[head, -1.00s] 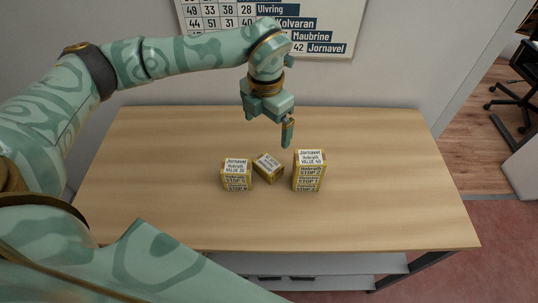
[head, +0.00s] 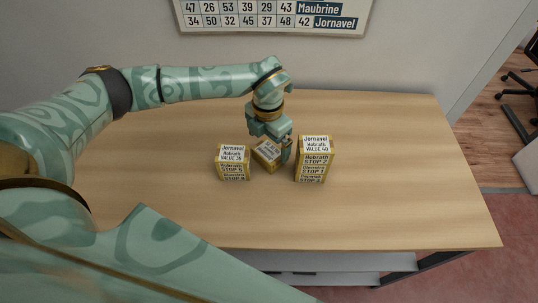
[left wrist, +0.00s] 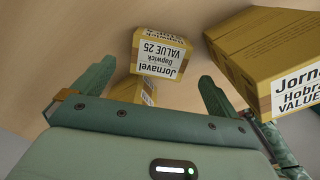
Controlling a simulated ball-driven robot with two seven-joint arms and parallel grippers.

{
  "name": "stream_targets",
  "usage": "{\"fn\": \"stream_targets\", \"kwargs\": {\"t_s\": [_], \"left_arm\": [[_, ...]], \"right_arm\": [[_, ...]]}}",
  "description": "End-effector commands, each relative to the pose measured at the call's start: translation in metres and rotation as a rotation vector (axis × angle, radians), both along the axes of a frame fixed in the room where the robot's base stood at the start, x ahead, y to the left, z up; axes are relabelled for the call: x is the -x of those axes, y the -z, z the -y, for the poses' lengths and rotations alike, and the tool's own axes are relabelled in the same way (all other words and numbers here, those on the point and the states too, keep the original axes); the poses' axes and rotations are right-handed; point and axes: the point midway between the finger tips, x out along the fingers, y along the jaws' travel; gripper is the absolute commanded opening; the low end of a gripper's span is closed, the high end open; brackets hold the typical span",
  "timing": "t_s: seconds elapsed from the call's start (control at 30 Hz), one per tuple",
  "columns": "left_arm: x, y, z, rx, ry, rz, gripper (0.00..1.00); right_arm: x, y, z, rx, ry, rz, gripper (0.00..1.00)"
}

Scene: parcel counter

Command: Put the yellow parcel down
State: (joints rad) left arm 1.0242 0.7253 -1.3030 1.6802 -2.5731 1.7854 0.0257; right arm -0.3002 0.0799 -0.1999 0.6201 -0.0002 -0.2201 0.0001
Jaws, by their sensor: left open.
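Three yellow parcels with white labels stand on the table. The middle one (head: 266,156) is small and turned at an angle, and my gripper partly hides it. The left parcel (head: 233,164) is upright, and the tall right parcel (head: 315,160) is upright too. My left gripper (head: 272,142) is open and low over the middle parcel, which shows between its fingers in the left wrist view (left wrist: 155,85). I cannot tell whether the fingers touch it. My right gripper is out of view.
The wooden table (head: 400,190) is bare to the right, left and front of the parcels. The tall right parcel also shows close beside one finger in the left wrist view (left wrist: 265,50). A number board (head: 270,14) hangs on the wall behind.

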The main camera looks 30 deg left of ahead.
Motion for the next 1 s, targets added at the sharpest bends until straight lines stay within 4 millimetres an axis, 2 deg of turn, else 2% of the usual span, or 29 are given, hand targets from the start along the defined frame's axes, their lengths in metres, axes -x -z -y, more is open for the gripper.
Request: {"fn": "stream_targets", "kwargs": {"t_s": [0.17, 0.4, 0.67, 0.7, 0.87, 0.9, 1.0], "left_arm": [[-0.001, 0.016, 0.001, 0.001, -0.001, -0.003, 0.98], [-0.004, 0.053, 0.0, 0.001, -0.001, -0.003, 0.98], [-0.005, 0.057, -0.001, 0.0, 0.0, 0.001, 0.98], [-0.005, 0.057, -0.001, 0.0, 0.0, 0.001, 0.95], [-0.004, 0.057, -0.001, 0.0, 0.0, 0.0, 0.51], [-0.004, 0.057, -0.001, 0.0, 0.0, 0.0, 0.46], [-0.005, 0.057, -0.001, 0.0, 0.0, 0.001, 0.42]], "right_arm": [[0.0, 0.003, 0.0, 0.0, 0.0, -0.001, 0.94], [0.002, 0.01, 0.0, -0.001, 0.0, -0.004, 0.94], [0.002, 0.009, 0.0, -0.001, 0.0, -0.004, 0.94], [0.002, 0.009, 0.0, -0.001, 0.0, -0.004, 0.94], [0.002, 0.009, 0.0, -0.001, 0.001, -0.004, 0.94], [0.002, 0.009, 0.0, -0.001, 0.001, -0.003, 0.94], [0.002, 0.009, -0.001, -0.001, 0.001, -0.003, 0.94]]}}
